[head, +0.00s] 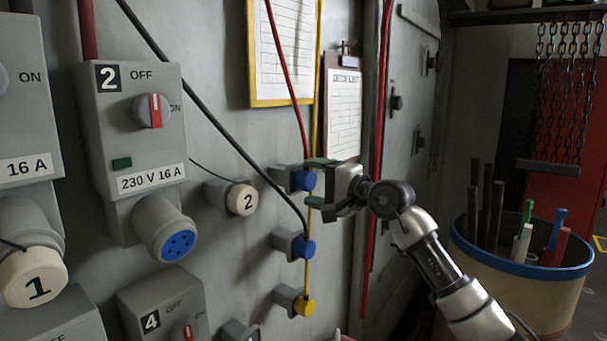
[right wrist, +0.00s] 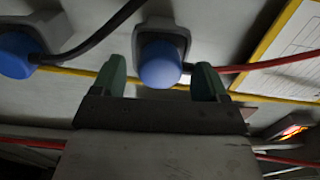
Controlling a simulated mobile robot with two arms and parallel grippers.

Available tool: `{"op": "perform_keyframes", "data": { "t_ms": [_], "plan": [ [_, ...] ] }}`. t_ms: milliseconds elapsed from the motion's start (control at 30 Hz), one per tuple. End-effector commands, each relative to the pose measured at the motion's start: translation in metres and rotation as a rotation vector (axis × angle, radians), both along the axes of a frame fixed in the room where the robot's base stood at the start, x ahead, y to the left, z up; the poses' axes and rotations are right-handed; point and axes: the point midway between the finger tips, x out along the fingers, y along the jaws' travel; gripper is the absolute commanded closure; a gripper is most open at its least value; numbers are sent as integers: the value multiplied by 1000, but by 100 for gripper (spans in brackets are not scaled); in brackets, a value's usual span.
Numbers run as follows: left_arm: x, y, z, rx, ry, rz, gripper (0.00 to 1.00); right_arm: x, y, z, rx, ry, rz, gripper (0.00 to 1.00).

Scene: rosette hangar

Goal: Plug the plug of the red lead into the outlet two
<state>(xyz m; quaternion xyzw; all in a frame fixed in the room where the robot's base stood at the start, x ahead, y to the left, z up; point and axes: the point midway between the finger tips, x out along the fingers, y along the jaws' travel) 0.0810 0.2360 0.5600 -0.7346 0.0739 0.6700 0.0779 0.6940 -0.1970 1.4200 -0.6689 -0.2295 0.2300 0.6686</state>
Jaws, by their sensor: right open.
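The red lead (head: 287,85) hangs down to its blue plug (head: 304,181), which sits in the top grey holder on the wall. My right gripper (head: 311,183) is open around this plug. In the right wrist view, the blue plug (right wrist: 160,66) shows between the green fingers, with a gap on each side, and the red lead (right wrist: 265,62) leaves to the right. Outlet two (head: 178,243) is a round blue socket with holes under the box marked 2 (head: 130,150). It is uncovered, and its cap (head: 242,199) is on the wall to the right.
A black lead (head: 215,130) runs to another blue plug (head: 304,248) in the holder below. A yellow plug (head: 303,306) is lowest. Capped outlet one (head: 35,277) and box 4 (head: 160,309) flank outlet two. A bin (head: 535,285) stands at right.

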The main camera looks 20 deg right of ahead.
Motion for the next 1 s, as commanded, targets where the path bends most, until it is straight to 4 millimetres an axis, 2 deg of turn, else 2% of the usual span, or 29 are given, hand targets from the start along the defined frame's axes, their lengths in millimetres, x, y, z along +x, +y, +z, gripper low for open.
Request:
{"op": "perform_keyframes", "data": {
  "t_ms": [267,1000],
  "plan": [
    [0,0,1,0,0,0,57,14,11,0,1,-1,1,26],
    [0,0,-3,0,0,0,57,15,11,-1,-1,-1,0,26]
  ]
}}
